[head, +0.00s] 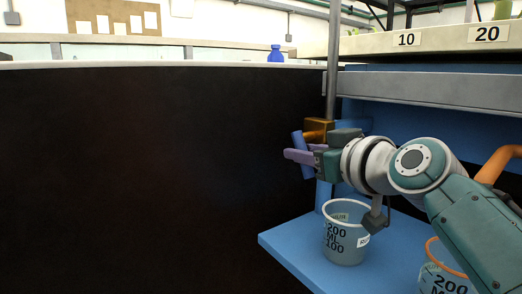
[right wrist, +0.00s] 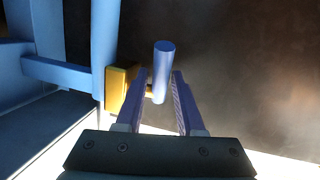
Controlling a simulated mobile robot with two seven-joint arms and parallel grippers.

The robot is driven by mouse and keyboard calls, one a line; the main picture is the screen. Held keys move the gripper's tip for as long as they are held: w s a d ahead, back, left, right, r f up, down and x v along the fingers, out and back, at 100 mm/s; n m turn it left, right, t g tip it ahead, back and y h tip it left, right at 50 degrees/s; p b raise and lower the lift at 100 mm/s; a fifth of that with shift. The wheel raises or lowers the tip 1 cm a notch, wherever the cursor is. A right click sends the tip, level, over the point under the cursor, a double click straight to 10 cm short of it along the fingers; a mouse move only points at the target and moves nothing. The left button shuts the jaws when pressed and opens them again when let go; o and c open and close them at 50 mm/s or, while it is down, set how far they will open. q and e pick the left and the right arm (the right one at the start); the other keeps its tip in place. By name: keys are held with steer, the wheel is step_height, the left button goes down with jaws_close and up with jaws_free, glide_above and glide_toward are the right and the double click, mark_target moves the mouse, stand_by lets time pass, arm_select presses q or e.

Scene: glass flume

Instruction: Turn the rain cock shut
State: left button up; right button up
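The rain cock has a brass body (head: 319,127) on a grey upright pipe, in the middle right of the head view. Its blue bar handle (head: 299,141) stands slightly tilted; in the right wrist view the handle (right wrist: 163,65) is a blue cylinder beside the brass block (right wrist: 118,88). My right gripper (head: 290,155) is at the handle, with its purple fingers pointing left in the head view. In the right wrist view my right gripper (right wrist: 158,82) is open, one finger on each side of the handle; I cannot tell whether either touches it. My left gripper is out of view.
Below my right gripper, a clear measuring cup (head: 345,238) stands on a blue shelf (head: 290,248). A second, orange-rimmed cup (head: 440,280) is partly behind my right arm. A blue bottle (head: 276,54) stands on the ledge behind. A large dark panel (head: 140,170) fills the left.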

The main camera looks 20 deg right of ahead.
steer(key=p+v, duration=0.3)
steer(key=v, duration=0.6)
steer(key=shift+c, duration=0.4)
